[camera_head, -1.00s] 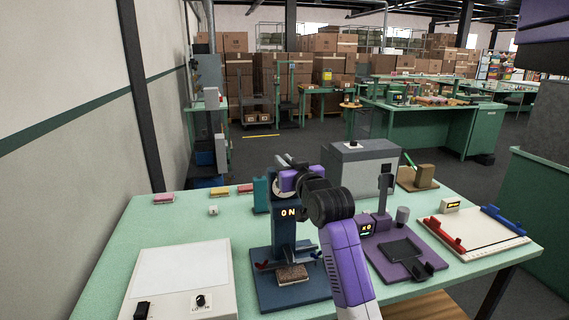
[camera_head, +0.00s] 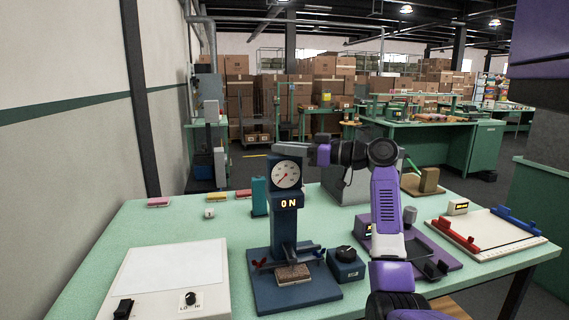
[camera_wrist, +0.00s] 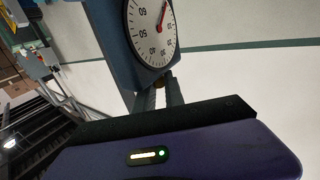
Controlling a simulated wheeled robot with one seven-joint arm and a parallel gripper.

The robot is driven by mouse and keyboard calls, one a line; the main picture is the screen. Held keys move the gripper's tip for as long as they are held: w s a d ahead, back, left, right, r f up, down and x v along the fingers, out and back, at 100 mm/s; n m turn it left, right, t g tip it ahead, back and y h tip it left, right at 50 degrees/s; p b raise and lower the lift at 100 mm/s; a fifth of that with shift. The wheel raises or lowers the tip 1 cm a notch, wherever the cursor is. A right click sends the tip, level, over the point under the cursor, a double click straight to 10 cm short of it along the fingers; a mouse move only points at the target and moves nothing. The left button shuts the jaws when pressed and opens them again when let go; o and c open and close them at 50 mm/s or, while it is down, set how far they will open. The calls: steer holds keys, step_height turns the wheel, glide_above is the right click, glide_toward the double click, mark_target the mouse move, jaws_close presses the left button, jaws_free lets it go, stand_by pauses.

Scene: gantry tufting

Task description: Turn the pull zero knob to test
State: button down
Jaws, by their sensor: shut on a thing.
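The tester (camera_head: 285,225) is a dark blue stand with a round white dial (camera_head: 287,174) and a lit "ON" display. The dial has a red needle and also fills the top of the wrist view (camera_wrist: 150,30). My gripper (camera_head: 280,148) is level at the top of the tester head, just above the dial. In the wrist view its two grey fingers (camera_wrist: 160,88) are close together on a small brownish piece (camera_wrist: 158,84) beside the dial housing, mostly hidden. A dark blue box with a black knob (camera_head: 346,252) stands right of the tester base. No "test" lettering is readable.
A white panel (camera_head: 170,275) with a LO/HI knob (camera_head: 191,298) lies left. A teal block (camera_head: 260,196) stands behind the tester. Right are a purple fixture (camera_head: 425,250) and a white board (camera_head: 490,240). My arm hides part of a grey box (camera_head: 345,190).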

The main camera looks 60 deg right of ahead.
steer(key=n+g+y+b, duration=0.1)
steer(key=n+y, duration=0.1)
steer(key=y, duration=0.1)
steer(key=n+y+b, duration=0.1)
steer(key=n+y, duration=0.1)
steer(key=y, duration=0.1)
steer(key=shift+g, duration=0.4)
steer(key=shift+n+g+y, duration=0.9)
steer(key=shift+n+y, duration=0.2)
steer(key=shift+y, duration=0.3)
steer(key=shift+f+n+g+y, duration=0.1)
steer(key=shift+n+g+y, duration=0.3)
steer(key=shift+y, duration=0.1)
steer(key=c, duration=1.4)
jaws_free()
steer(key=shift+w, duration=0.1)
steer(key=b+v, duration=0.1)
steer(key=v, duration=0.7)
steer(key=shift+a, duration=0.1)
